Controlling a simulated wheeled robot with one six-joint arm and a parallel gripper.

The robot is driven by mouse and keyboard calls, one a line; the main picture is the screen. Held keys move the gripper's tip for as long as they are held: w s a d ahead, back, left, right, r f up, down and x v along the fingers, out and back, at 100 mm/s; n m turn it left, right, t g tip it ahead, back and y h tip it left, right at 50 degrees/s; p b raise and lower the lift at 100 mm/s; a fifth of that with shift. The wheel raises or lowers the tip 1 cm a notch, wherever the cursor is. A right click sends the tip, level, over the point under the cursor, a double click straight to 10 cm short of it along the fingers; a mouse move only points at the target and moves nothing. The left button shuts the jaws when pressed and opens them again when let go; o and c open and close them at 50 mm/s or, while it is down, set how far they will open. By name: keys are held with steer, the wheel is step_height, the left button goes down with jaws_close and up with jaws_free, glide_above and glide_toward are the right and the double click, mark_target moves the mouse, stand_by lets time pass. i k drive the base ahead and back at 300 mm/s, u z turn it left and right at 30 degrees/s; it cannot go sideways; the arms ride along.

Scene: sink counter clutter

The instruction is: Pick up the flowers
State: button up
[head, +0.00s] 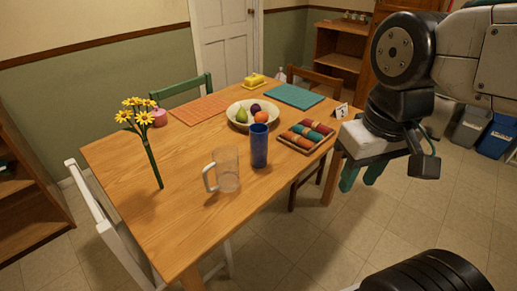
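The yellow flowers (137,112) are a small bunch on a long green stem at the left end of the wooden table. The stem slants, with the blooms up and its lower end over the tabletop; no vase shows around it. My gripper (361,182) is at the right, beyond the table's right edge and well apart from the flowers. Its green fingers point down with a gap between them, and nothing shows in it.
On the wooden table (150,222) stand a clear mug (228,170), a blue cup (259,147), a fruit bowl (233,112) and a tray of colored rolls (294,147). A white chair (104,226) and a green chair (182,90) stand around it. The front left tabletop is clear.

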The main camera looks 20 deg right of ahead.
mark_target(125, 115)
steer(key=z, duration=3.3)
steer(key=k, duration=1.6)
steer(key=u, duration=2)
